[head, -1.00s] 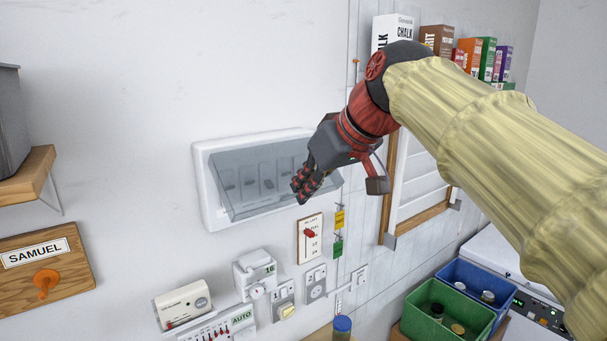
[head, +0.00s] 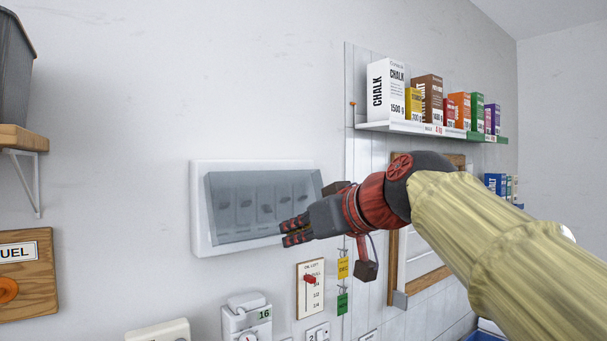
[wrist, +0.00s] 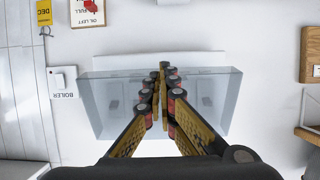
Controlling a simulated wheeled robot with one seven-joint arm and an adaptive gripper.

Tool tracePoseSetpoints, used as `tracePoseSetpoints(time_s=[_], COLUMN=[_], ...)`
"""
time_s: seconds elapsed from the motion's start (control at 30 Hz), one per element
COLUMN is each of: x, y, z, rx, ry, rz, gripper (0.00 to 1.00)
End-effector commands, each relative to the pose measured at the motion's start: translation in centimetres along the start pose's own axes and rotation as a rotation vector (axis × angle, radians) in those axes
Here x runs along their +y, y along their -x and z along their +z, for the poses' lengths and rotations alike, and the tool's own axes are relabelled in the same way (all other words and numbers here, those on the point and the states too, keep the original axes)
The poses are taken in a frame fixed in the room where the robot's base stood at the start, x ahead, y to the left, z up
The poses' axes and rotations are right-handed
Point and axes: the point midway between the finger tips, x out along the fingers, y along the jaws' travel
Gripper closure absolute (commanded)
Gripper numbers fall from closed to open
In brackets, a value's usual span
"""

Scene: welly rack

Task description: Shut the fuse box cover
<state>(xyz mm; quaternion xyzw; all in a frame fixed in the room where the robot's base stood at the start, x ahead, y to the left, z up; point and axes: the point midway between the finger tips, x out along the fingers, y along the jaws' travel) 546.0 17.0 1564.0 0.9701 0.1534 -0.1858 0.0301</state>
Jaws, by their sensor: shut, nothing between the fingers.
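The fuse box (head: 198,215) is a white frame on the wall, with several dark fuses visible behind its grey see-through cover (head: 225,220). The cover stands out from the frame at an angle, partly open. My gripper (head: 284,233) is shut and empty, in front of the cover's lower right part. In the wrist view, my gripper's fingers (wrist: 163,72) are together in front of the cover (wrist: 105,105), near its middle. I cannot tell whether they touch it. The fingers and hand hide part of the cover.
An oil level plate with a red slider (head: 310,290) and yellow (head: 343,268) and green tags (head: 342,303) are below right. A shelf (head: 400,127) with several boxes is at the upper right. A wooden name board (head: 30,290) is at the left. The wall around the fuse box's left is bare.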

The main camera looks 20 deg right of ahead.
Motion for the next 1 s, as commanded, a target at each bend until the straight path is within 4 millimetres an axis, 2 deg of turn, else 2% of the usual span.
tracePoseSetpoints(time_s=[0.03,0.5,1.0], x=[0.0,0.0,0.0], y=[-0.7,-4.2,-5.0], z=[0.7,1.5,1.6], rx=[-0.002,-0.003,-0.004], ry=[0.000,-0.001,-0.001], rz=[-0.002,-0.001,-0.001], gripper=[1.00,1.00,1.00])
